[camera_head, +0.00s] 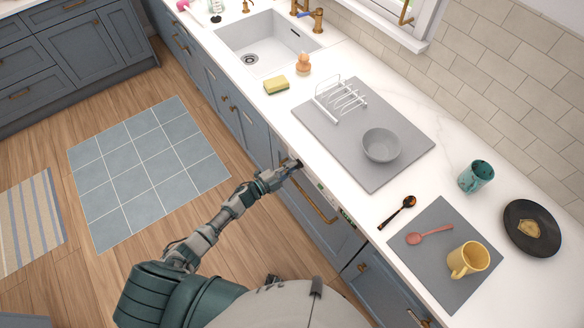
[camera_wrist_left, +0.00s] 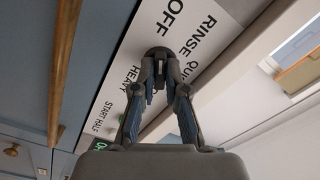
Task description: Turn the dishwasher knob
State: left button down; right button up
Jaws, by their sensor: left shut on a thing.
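The dishwasher (camera_head: 326,226) is built in under the counter, with a brass handle on its blue front. Its white control panel (camera_wrist_left: 228,12) shows in the left wrist view with the words OFF, RINSE, QUICK, HEAVY, START and HALF. The dark round knob (camera_wrist_left: 158,52) sits on this panel. My left gripper (camera_wrist_left: 160,82) is shut on the knob, and its fingers hide part of it. In the head view my left gripper (camera_head: 290,166) is at the panel's left end, just below the counter edge. My right gripper is not in view.
The white counter (camera_head: 365,195) overhangs the panel. On it are a grey mat (camera_head: 390,175) with a bowl (camera_head: 381,145) and rack (camera_head: 342,98), a sponge (camera_head: 276,85), spoons and a yellow mug (camera_head: 468,260). Floor tiles (camera_head: 145,165) to the left are clear.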

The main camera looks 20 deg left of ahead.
pick_arm(q)
jog(key=shift+a+f, duration=0.15)
jog(key=shift+a, duration=0.05)
jog(key=c, duration=1.3)
grip_release()
jog(key=shift+o, duration=0.5)
jog(key=shift+w+f, duration=0.1)
jog(key=shift+w, duration=0.05)
jog(key=shift+a, duration=0.1)
jog(key=v, duration=1.2)
